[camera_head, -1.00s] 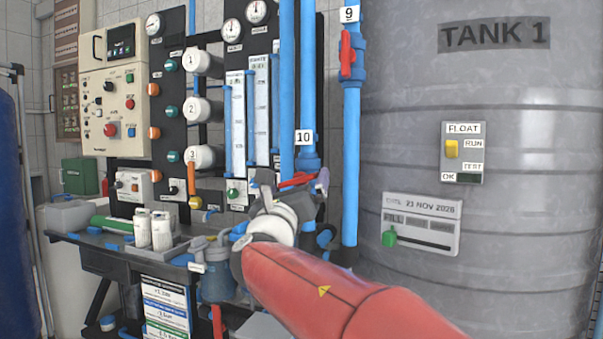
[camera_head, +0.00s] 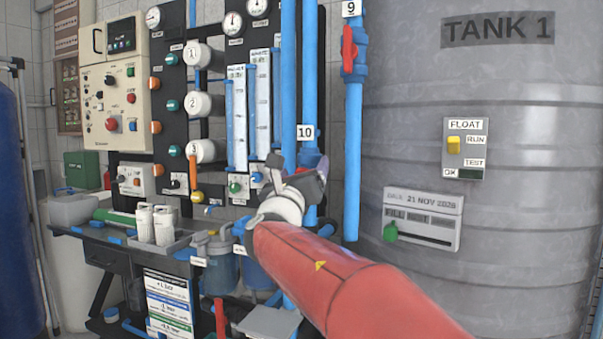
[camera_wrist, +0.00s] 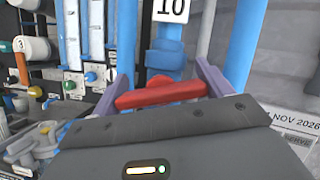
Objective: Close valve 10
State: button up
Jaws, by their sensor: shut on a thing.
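Valve 10's red handle (camera_wrist: 160,92) lies crosswise in front of its blue pipe (camera_wrist: 163,58) in the wrist view, slightly tilted. My gripper (camera_wrist: 163,80) has one finger at each end of the handle and is shut on it. The label 10 (camera_wrist: 171,9) is just above; it also shows in the head view (camera_head: 306,132). There, my gripper (camera_head: 299,172) is at the valve below the label and hides most of the handle.
Valve 9 (camera_head: 348,48) has an upright red handle on the pipe to the right. The grey tank (camera_head: 520,100) fills the right side. Filter housings (camera_head: 220,272) and a bench with white bottles (camera_head: 163,226) stand low on the left. Flow meters (camera_head: 237,115) are left of the pipes.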

jog(key=shift+f+m+h+b, duration=0.25)
jog(key=shift+m+h+b, duration=0.35)
jog(key=shift+m+b, duration=0.5)
jog(key=shift+m+h, duration=0.4)
jog(key=shift+m, duration=0.7)
jog(key=shift+d+r+m+h, duration=0.1)
jog(key=shift+r+m+h, duration=0.25)
jog(key=shift+m, duration=0.35)
jog(key=o, duration=1)
jog(key=shift+g, duration=0.3)
